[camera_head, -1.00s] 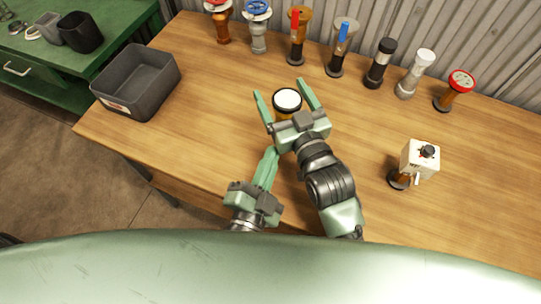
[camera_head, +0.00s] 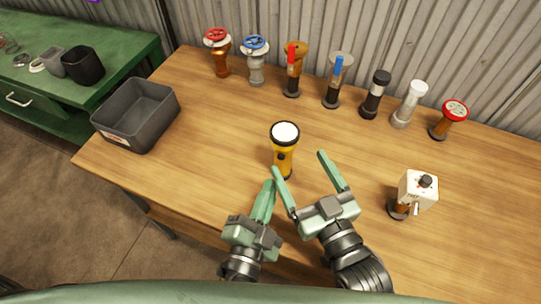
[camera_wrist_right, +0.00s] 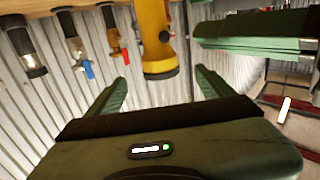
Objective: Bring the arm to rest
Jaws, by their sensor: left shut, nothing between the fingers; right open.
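My right gripper (camera_head: 311,184) is open and empty over the front middle of the table. Its fingers also show spread apart in the right wrist view (camera_wrist_right: 160,85). A yellow and black flashlight (camera_head: 284,158) with a white lens stands upright on the table, just left of and beyond the right gripper. It also shows in the right wrist view (camera_wrist_right: 155,35), beyond the open fingers and not between them. My left gripper (camera_head: 268,186) is shut and empty, near the table's front edge, close to the flashlight's near side.
Several valves and fittings stand along the back, including a red-wheel valve (camera_head: 217,55) and a blue-wheel valve (camera_head: 254,60). A grey bin (camera_head: 135,130) sits at the left. A white box-like device on a stand (camera_head: 417,190) is at the right. The table's middle right is clear.

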